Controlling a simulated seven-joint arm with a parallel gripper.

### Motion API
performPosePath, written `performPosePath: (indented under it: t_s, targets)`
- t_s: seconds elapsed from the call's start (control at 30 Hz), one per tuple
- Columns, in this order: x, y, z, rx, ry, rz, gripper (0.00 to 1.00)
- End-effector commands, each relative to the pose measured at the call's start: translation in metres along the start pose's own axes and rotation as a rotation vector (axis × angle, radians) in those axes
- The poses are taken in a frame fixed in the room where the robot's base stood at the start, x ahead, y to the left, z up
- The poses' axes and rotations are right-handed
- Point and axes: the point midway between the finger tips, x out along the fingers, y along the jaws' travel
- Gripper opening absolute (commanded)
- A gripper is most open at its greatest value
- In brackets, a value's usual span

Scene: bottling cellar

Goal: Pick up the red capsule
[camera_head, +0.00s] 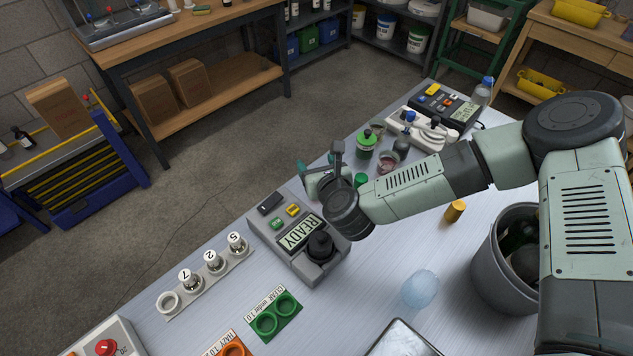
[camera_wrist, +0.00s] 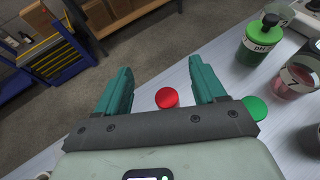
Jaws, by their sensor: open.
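The red capsule (camera_wrist: 167,98) shows in the wrist view as a small round red cap on the pale tabletop. In that view it appears between the two teal fingers of my gripper (camera_wrist: 160,75), a little nearer the right one. The fingers are apart, and nothing is held between them; how far they are above the capsule I cannot tell. In the head view my gripper (camera_head: 317,172) hangs over the far edge of the bench. I cannot make out the red capsule there; the arm and gripper cover that area.
A green cap (camera_wrist: 256,108) lies close right of my gripper. A green pH bottle (camera_wrist: 258,40) and a pink-filled beaker (camera_wrist: 296,78) stand beyond. In the head view, the READY device (camera_head: 288,225), a yellow cylinder (camera_head: 455,211) and a grey bin (camera_head: 490,262) stand on the bench.

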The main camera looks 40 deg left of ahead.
Motion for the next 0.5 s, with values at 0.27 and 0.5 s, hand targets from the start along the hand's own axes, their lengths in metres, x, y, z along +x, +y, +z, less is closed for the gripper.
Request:
performPosePath:
  t_s: [0.27,0.5]
  targets:
    - [0.012,0.001,-0.032,-0.005,0.003,0.002,0.70]
    - [0.039,0.000,-0.049,-0.008,-0.002,0.001,0.70]
